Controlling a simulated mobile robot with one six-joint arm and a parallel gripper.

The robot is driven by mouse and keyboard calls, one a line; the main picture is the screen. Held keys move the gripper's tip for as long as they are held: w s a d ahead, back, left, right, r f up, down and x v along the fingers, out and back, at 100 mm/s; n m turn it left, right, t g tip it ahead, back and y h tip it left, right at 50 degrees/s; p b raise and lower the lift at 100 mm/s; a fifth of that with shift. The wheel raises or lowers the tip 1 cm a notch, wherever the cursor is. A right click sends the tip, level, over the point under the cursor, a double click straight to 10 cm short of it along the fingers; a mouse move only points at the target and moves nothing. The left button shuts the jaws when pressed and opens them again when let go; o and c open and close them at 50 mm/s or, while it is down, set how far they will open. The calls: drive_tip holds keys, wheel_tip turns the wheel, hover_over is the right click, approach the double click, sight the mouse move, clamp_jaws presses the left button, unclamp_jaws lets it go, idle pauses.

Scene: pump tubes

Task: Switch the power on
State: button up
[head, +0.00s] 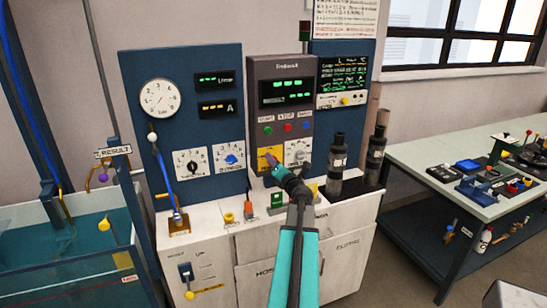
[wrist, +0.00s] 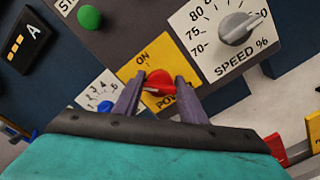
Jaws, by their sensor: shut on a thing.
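The red power knob (wrist: 158,81) sits on a yellow plate (wrist: 143,67) marked ON, with a partly covered lower label. My gripper (wrist: 158,91) has one finger on each side of the knob and is shut on it. In the head view my gripper (head: 275,164) reaches the yellow plate (head: 264,165) low on the grey control panel (head: 283,104) and hides most of the knob. The panel's display shows green dashes. Which way the knob is turned is hard to tell.
Beside the yellow plate is the speed dial (wrist: 239,28). The green start button (wrist: 89,17) is above it. A bypass dial (head: 231,159) is on the left panel. Black cylinders (head: 337,160) stand on the right of the cabinet (head: 325,215). A water tank (head: 100,250) is at left.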

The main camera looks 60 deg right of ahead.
drive_tip(key=m+p, duration=0.1)
drive_tip(key=m, duration=0.1)
drive_tip(key=m+p, duration=0.1)
drive_tip(key=p, duration=0.1)
drive_tip(key=m+p, duration=0.1)
drive_tip(key=m, duration=0.1)
drive_tip(key=shift+r+m+p, duration=0.3)
drive_tip(key=shift+p, duration=0.05)
drive_tip(key=shift+f+m+p, duration=0.2)
drive_tip(key=shift+m+p, duration=0.9)
drive_tip(key=shift+m, duration=0.4)
drive_tip(key=o, duration=1.1)
drive_tip(key=shift+w+f, duration=0.1)
drive_tip(key=shift+f, duration=0.05)
drive_tip(key=shift+c, duration=0.2)
drive_tip(key=b+v, duration=0.1)
drive_tip(key=v, duration=1)
drive_tip(key=shift+s, duration=0.25)
